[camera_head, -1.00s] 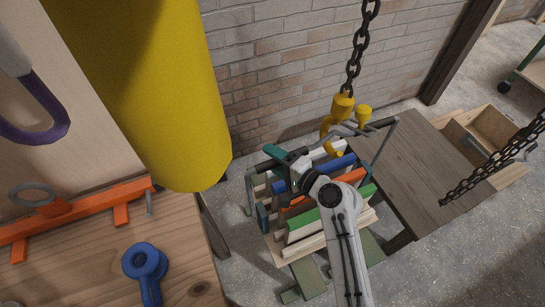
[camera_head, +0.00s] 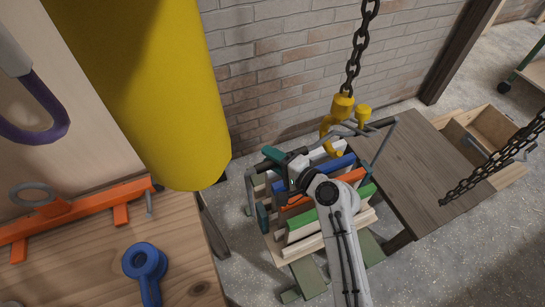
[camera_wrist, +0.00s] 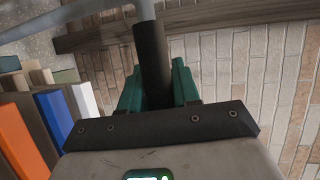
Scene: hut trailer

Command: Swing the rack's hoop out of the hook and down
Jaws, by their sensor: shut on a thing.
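The yellow hook (camera_head: 331,136) hangs from a dark chain above the rack. The rack (camera_head: 288,262) stands on the floor and holds several coloured boards. Its grey hoop (camera_head: 379,152) rises at the right end and has a dark section near the top. Grey bar also shows close to the hook; I cannot tell whether it is still in the hook's bend. My gripper (camera_head: 270,154), with teal fingers, is at the rack's left end. In the wrist view, the fingers (camera_wrist: 158,85) are shut around a dark grip (camera_wrist: 152,60) joined to a grey bar (camera_wrist: 75,14).
A wooden table (camera_head: 428,172) stands close right of the rack. A large yellow cylinder (camera_head: 150,90) hangs at the left over a workbench (camera_head: 210,280). A brick wall (camera_head: 285,70) lies behind. Another chain (camera_head: 490,170) hangs at the right. Open floor (camera_head: 470,250) lies in front right.

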